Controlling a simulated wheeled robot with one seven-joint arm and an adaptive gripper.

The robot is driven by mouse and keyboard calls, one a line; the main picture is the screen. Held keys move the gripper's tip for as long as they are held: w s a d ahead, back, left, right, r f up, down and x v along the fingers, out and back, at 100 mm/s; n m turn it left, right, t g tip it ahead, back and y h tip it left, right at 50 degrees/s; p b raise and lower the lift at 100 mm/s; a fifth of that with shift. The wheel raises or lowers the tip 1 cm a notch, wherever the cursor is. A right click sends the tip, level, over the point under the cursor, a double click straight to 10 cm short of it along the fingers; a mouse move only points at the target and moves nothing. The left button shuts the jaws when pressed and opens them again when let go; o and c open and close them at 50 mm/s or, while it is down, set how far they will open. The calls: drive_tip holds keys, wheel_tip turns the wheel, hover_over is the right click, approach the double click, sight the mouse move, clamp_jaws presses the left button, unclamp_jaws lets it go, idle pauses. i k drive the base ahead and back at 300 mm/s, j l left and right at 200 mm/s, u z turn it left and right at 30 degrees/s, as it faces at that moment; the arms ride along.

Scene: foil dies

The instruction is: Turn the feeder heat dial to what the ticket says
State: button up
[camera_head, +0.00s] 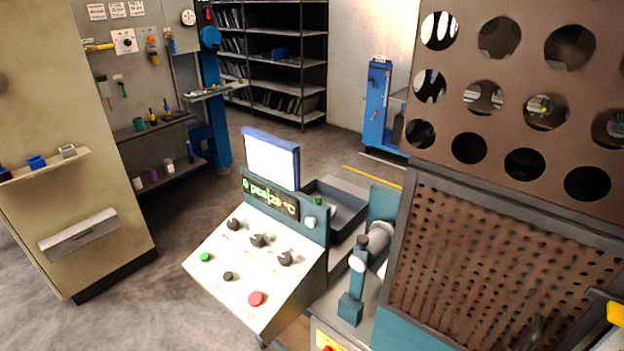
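A sloped white control panel (240,265) stands in the middle foreground. It carries three black knobs in a row: a left knob (234,224), a middle knob (257,240) and a right knob (284,258). A smaller black knob (228,276) sits below them. The labels are too small to read, so I cannot tell which is the feeder heat dial. Above the knobs is a display (270,199) with green characters ending in °C. A blue-framed white board or screen (272,162) stands on top; no writing shows on it. I cannot identify the ticket. My gripper is not in view.
The panel also has a green button (205,257) and a red button (256,299). A brown perforated machine guard (505,265) fills the right side. A grey tray (345,208) lies behind the panel. A beige cabinet (75,215) stands left, with clear floor between.

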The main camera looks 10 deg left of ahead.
sight(285, 259)
drive_tip(key=u, duration=1.25)
